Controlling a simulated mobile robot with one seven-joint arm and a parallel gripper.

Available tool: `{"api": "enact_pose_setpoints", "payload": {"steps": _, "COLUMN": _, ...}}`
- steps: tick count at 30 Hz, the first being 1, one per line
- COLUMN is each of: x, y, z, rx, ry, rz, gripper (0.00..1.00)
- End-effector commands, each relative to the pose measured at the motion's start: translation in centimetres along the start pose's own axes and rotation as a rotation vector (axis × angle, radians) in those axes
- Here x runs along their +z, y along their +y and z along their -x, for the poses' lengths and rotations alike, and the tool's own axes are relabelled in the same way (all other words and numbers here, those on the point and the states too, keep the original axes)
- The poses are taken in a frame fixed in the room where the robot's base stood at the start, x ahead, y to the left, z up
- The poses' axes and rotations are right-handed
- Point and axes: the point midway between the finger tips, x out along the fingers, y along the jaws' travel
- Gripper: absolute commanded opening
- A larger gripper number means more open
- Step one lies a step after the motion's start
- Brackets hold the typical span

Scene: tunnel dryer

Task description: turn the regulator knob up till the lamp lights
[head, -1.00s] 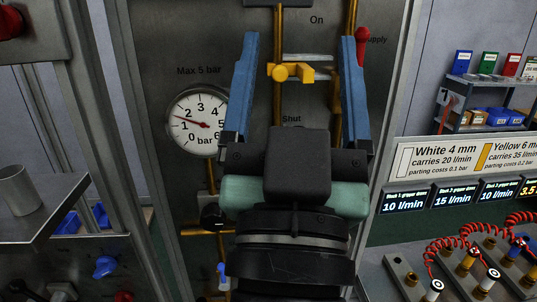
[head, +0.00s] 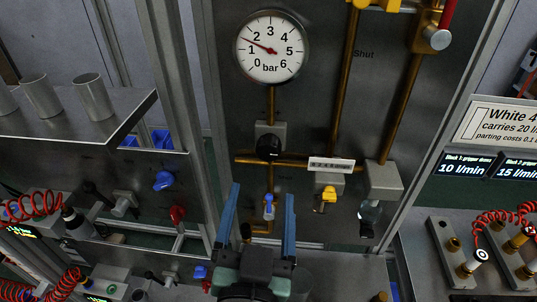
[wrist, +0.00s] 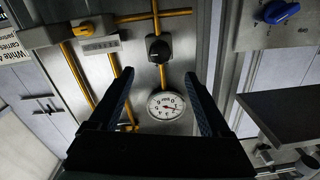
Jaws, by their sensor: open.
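The black round regulator knob (head: 269,147) sits on a grey block in the brass pipe below the pressure gauge (head: 271,48). It also shows in the wrist view (wrist: 158,48), with a pale mark on its face. The gauge needle points between 1 and 2 bar. My gripper (head: 261,192) is open and empty, its blue fingers pointing up the panel. In the head view the fingertips appear below the knob, apart from it. In the wrist view the knob lies beyond the fingertips, between their lines. I cannot make out a lamp.
A metal shelf (head: 75,130) with cups juts out at the left. Frame posts flank the panel.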

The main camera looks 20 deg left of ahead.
Motion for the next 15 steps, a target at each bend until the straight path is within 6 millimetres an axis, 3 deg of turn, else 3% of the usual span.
{"api": "enact_pose_setpoints", "payload": {"steps": 15, "x": 0.3, "y": 0.1, "z": -3.8, "rx": 0.0, "ry": 0.007, "rz": 0.002, "gripper": 0.82}}
